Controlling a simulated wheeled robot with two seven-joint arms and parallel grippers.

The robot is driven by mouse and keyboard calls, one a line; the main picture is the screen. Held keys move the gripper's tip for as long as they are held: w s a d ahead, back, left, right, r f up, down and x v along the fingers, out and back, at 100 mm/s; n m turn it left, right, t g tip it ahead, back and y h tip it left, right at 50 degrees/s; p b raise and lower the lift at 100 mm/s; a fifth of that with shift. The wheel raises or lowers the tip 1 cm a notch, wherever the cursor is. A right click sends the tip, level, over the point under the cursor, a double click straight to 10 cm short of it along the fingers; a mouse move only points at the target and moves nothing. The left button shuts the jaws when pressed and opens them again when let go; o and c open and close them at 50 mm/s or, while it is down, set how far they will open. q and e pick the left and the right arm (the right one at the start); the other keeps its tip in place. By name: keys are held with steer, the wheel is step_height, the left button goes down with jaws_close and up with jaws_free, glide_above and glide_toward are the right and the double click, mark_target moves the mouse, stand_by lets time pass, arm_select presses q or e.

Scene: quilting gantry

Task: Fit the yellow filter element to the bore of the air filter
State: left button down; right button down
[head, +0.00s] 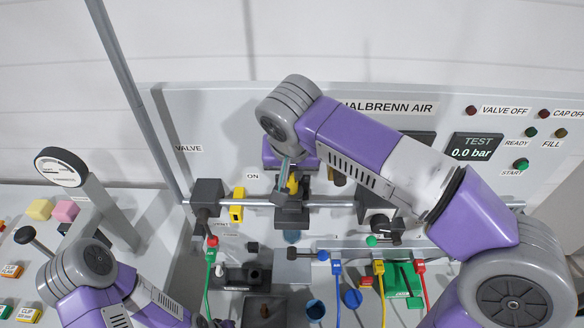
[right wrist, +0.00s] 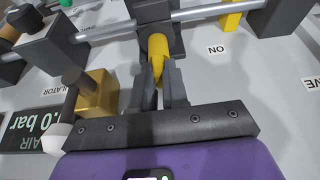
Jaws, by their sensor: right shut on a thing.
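The yellow filter element (right wrist: 157,47) is a short yellow cylinder between the fingertips of my right gripper (right wrist: 160,72). In the head view the element (head: 293,185) shows as a small yellow piece below my right gripper (head: 287,176). The air filter (right wrist: 152,12) is a dark block on the pipe; in the head view it (head: 291,214) sits just below the element. The element's far end meets or overlaps the block's round dark mouth in the wrist view. I cannot tell how deep it sits, and the bore is hidden. My left gripper is not in view.
A grey pipe (head: 335,202) runs across the panel through dark blocks. A yellow clip (head: 237,205) is left of the filter. A brass fitting (right wrist: 95,93) stands close beside my right gripper. Coloured cords and a green part (head: 404,281) lie below. My right arm covers much of the panel.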

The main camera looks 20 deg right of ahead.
mark_target(292, 182)
steer(key=shift+f+b, duration=1.6)
steer(key=shift+f, duration=0.45)
steer(key=c, duration=1.1)
jaws_free()
steer(key=shift+o, duration=0.2)
steer(key=p+v, duration=0.1)
steer(key=v, duration=0.6)
steer(key=shift+r, duration=0.25)
steer(key=shift+s, duration=0.1)
